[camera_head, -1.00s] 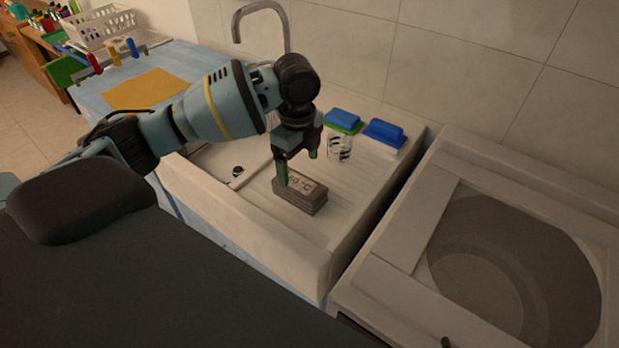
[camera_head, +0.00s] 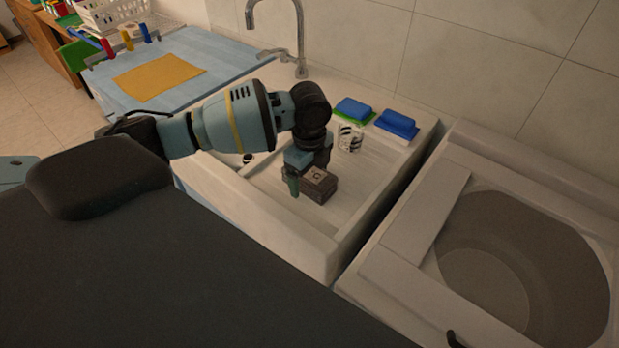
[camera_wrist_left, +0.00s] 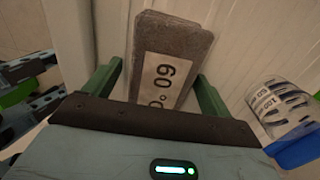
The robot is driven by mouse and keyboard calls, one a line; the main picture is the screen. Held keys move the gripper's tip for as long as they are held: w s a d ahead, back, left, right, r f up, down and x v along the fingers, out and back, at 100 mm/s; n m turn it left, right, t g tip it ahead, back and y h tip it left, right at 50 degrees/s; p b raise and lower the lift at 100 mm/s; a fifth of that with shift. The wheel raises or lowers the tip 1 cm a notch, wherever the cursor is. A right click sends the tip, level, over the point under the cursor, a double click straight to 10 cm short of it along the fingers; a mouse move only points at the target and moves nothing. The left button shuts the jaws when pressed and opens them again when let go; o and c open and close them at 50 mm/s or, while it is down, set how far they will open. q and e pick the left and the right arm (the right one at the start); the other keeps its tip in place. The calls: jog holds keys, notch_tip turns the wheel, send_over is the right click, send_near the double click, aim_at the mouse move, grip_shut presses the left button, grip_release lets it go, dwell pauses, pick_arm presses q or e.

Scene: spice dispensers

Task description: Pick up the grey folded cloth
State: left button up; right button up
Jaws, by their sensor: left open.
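The grey folded cloth (camera_head: 322,186) lies on the ribbed drainboard of the sink, partly covered by my left gripper (camera_head: 304,181). In the left wrist view the cloth (camera_wrist_left: 172,40) is a brown-grey block with a white label reading "60 °C". There my left gripper (camera_wrist_left: 157,88) is open, one green finger on each side of the cloth's near part. A gap shows between the cloth and the left finger; the right finger is close to the cloth's edge, and I cannot tell whether it touches. The near end of the cloth is hidden behind the gripper body. My right gripper is not seen.
A clear glass with dark markings (camera_head: 350,138) stands behind the cloth; it also shows in the wrist view (camera_wrist_left: 283,106). Blue sponges (camera_head: 397,124) lie at the back near the wall, and a tap (camera_head: 299,40) rises behind the basin. A washing machine (camera_head: 425,215) stands right.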

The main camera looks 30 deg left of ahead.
pick_arm(q)
jog(key=c, duration=1.1)
jog(key=shift+r, duration=0.45)
jog(key=r, duration=0.1)
jog(key=s+r, duration=0.1)
jog(key=shift+a+r, duration=0.2)
jog(key=shift+r, duration=0.1)
jog(key=s+a, duration=0.1)
jog(key=s, duration=0.3)
jog(key=s+a+r, duration=0.1)
jog(key=s+a, duration=0.1)
jog(key=s, duration=0.3)
jog(key=s+a, duration=0.2)
jog(key=s, duration=0.3)
jog(key=shift+r+p, duration=0.2)
jog(key=shift+p, duration=0.15)
